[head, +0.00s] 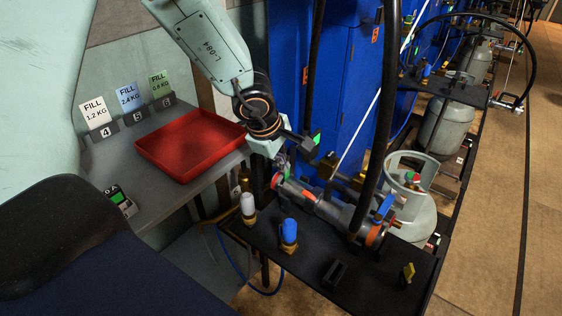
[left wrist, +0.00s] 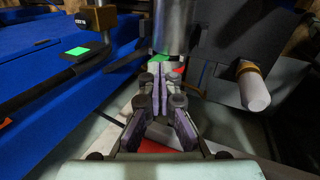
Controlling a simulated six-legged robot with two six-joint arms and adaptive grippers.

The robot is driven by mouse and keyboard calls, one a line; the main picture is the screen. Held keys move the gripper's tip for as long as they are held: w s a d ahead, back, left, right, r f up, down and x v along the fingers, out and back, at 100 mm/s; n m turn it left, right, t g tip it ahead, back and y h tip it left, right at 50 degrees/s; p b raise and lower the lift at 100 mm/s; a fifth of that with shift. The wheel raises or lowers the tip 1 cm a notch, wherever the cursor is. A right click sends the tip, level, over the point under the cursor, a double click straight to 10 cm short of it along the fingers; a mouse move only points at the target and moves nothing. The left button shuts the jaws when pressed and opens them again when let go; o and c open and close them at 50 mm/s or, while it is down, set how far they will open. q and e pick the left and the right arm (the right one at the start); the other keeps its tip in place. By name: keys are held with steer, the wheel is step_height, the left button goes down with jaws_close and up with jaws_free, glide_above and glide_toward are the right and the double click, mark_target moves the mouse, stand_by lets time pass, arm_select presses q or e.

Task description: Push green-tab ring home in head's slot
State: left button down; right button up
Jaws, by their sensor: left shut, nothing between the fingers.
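The filling head (head: 335,212) is a grey cylinder with orange bands, lying along the dark shelf. In the left wrist view its metal body (left wrist: 174,30) stands straight ahead of the fingers. A small green tab (left wrist: 158,58) shows at its near end, with a red spot beside it. I take this as the green-tab ring; the ring itself and the slot are mostly hidden. My left gripper (head: 281,176) is at the head's left end, shut and empty. In the left wrist view its fingertips (left wrist: 158,74) are just short of the tab; contact cannot be told. My right gripper is not in view.
A white-capped fitting (head: 248,204) and a blue-capped one (head: 289,232) stand on the dark shelf (head: 385,292) near the head. A black hose (head: 374,150) rises from the head. A red tray (head: 190,140) lies left. A gas cylinder (head: 408,215) stands behind.

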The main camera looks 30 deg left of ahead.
arm_select(q)
steer(key=shift+w+f, duration=0.15)
steer(key=shift+f, duration=0.2)
stand_by(0.3)
steer(key=shift+f, duration=0.2)
steer(key=shift+p+v, duration=0.55)
steer(key=shift+v, duration=0.25)
steer(key=shift+r+p, duration=0.35)
steer(key=shift+r, duration=0.25)
steer(key=v, duration=1.2)
steer(key=shift+s, duration=0.2)
steer(key=shift+f, duration=0.15)
